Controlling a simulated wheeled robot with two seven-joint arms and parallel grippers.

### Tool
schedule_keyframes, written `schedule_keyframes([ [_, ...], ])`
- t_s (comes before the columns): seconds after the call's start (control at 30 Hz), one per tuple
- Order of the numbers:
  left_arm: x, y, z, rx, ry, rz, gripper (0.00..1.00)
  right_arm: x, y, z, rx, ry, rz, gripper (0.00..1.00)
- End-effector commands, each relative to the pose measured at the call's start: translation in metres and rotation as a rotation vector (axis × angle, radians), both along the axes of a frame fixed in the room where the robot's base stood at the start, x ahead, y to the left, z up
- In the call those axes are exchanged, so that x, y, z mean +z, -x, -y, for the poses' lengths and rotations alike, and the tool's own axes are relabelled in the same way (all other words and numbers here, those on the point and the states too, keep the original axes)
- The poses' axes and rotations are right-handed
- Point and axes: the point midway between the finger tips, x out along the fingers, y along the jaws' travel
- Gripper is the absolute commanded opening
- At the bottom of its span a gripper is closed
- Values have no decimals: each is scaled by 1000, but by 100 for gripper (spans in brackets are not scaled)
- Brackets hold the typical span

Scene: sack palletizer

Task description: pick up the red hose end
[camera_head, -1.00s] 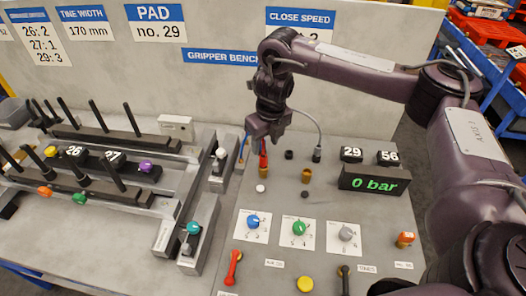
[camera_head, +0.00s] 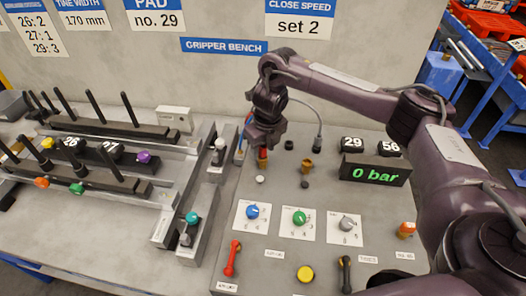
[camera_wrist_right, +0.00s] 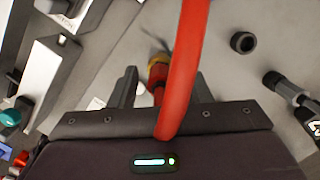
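The red hose end (camera_head: 263,154) stands upright on the bench panel, with a brass-yellow fitting at its base. In the right wrist view the red hose (camera_wrist_right: 183,70) arcs close across the picture, and the hose end (camera_wrist_right: 157,76) shows beyond it. My right gripper (camera_head: 263,150) is directly over the hose end, pointing down. In the wrist view its fingers (camera_wrist_right: 163,92) are spread on either side of the hose end, with visible gaps. The hose partly hides the right finger and the space between. My left gripper is not in view.
A brass fitting (camera_head: 306,166) and a dark port (camera_head: 289,145) stand right of the hose end. A grey hose with a black connector (camera_head: 318,144) is farther right. A 0 bar display (camera_head: 375,171) and dials (camera_head: 300,217) are nearby. Metal rails (camera_head: 205,190) lie left.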

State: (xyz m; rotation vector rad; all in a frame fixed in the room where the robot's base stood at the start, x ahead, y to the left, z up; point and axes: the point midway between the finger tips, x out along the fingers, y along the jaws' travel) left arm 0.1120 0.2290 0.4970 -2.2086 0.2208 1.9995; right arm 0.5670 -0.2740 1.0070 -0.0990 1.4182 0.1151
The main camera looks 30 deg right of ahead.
Motion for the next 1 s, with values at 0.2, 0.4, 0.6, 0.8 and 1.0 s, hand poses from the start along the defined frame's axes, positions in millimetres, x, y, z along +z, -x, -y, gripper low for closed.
schedule_keyframes([
  [0.2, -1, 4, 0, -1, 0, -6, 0, 0, 0, 0, 0, 0, 0, 15],
  [0.4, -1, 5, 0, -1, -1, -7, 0, 0, 0, 0, -1, 0, 0, 0],
  [0.6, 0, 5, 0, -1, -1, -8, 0, 2, 0, 0, -1, 0, 1, 0],
  [0.8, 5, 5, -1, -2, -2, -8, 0, 17, -1, 0, 0, 0, 4, 0],
  [1.0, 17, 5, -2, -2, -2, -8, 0, 53, -2, 1, 1, 2, 6, 0],
])
